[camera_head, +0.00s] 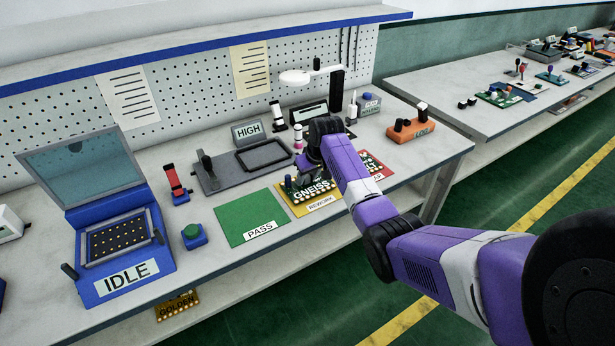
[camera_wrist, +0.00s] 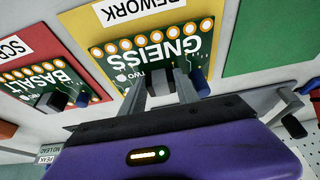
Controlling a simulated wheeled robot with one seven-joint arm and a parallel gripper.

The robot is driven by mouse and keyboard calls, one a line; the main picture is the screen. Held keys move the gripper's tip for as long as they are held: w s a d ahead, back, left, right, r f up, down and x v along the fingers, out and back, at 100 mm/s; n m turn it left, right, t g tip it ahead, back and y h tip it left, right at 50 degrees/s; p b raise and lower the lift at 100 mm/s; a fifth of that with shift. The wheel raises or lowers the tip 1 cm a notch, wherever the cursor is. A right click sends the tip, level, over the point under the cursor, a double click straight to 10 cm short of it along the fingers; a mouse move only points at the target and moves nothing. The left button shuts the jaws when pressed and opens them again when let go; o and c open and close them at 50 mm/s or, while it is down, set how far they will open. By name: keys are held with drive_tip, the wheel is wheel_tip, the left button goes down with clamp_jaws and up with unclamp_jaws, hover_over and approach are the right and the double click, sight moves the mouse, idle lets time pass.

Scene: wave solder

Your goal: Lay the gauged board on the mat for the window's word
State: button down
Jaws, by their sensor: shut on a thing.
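The board also shows in the head view (camera_head: 310,188), partly hidden by my arm. The green PASS mat (camera_head: 246,214) is bare. The red mat (camera_head: 384,169) bears the BASALT board (camera_wrist: 50,82). A grey sign (camera_head: 248,131) reads HIGH.
A blue IDLE tester (camera_head: 125,232) with its lid up stands left, near a green button (camera_head: 193,236). A dark grey fixture (camera_head: 222,176) stands behind the mats. An orange block (camera_head: 410,131) sits right of them. A lamp arm (camera_head: 296,77) overhangs the back.

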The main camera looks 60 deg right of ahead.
sight(312, 190)
drive_tip(key=shift+f, duration=0.35)
drive_tip(key=c, duration=0.8)
unclamp_jaws()
drive_tip(key=shift+v, duration=3.85)
